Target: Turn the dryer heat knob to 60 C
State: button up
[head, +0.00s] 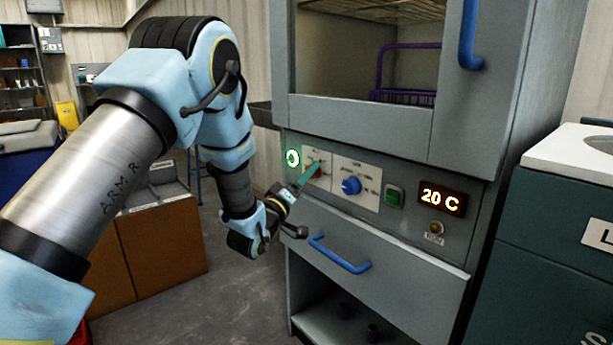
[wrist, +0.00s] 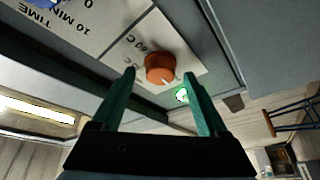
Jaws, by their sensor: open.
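The dryer (head: 400,150) is a grey cabinet with a control panel on its front. The orange-red heat knob (wrist: 160,68) sits on a white plate, with a light pointer mark on it; the temperature marks beside it are only partly readable. In the head view the knob (head: 314,171) is partly hidden by my fingers. My gripper (wrist: 163,88) is open, its two green fingers on either side of the knob in the wrist view; I cannot tell whether they touch it. The display (head: 442,199) reads 20 C.
The blue time knob (head: 351,185) is just right of the heat knob. A green button (head: 394,196) and a small round run button (head: 436,228) are further right. A blue drawer handle (head: 339,253) juts out below.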

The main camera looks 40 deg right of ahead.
jog(key=shift+w+d+r, duration=0.1)
jog(key=shift+d, duration=0.3)
jog(key=shift+c, duration=0.2)
grip_shut()
